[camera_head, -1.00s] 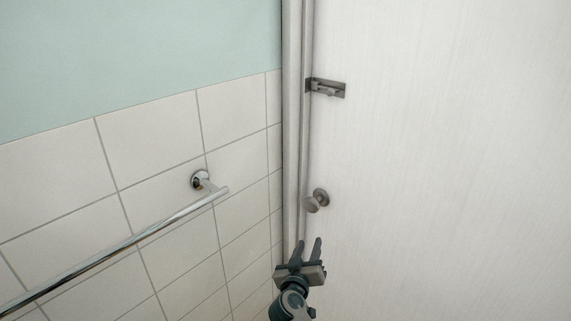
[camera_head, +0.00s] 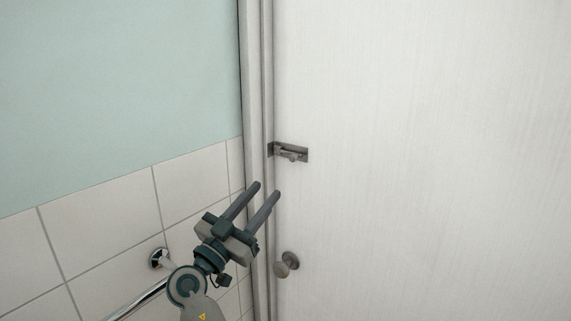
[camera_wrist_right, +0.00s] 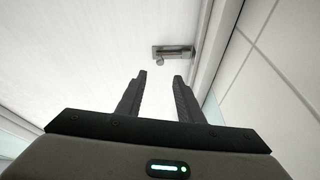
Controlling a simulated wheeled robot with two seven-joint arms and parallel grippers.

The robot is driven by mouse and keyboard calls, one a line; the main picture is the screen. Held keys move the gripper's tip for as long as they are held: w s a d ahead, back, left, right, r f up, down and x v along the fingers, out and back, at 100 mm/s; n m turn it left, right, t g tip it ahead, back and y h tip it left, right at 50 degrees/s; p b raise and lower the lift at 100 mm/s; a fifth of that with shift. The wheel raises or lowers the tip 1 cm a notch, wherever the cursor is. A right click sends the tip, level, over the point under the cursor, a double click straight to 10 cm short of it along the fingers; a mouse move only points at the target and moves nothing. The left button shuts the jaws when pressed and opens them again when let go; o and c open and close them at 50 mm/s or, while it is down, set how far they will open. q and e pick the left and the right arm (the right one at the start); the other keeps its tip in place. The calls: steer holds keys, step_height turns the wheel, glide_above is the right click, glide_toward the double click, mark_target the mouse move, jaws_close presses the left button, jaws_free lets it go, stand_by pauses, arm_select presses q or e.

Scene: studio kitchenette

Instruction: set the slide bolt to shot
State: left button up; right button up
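The slide bolt (camera_head: 289,153) is a small grey metal bolt on a plate, fixed on the white door (camera_head: 420,160) beside the frame. It also shows in the right wrist view (camera_wrist_right: 173,52), ahead of the fingertips, with its small knob. I cannot tell exactly how far the bolt is slid. My right gripper (camera_head: 267,189) is open and empty, below and a little left of the bolt in the head view, with its fingers pointing up toward it. In the right wrist view the two fingers (camera_wrist_right: 160,75) are apart with nothing between them. My left gripper is not in view.
A round door knob (camera_head: 287,264) sits below the bolt. The door frame (camera_head: 257,90) runs upright at the left of the door. A chrome towel rail (camera_head: 140,299) is on the tiled wall at lower left. The door face right of the bolt is clear.

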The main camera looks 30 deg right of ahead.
mark_target(292, 160)
steer(key=p+x, duration=0.6)
steer(key=x, duration=0.4)
steer(key=shift+d+r, duration=0.25)
steer(key=shift+r, duration=0.05)
steer(key=shift+w+d+r+p, duration=0.1)
steer(key=shift+w+d+p, duration=0.25)
steer(key=shift+d, duration=0.3)
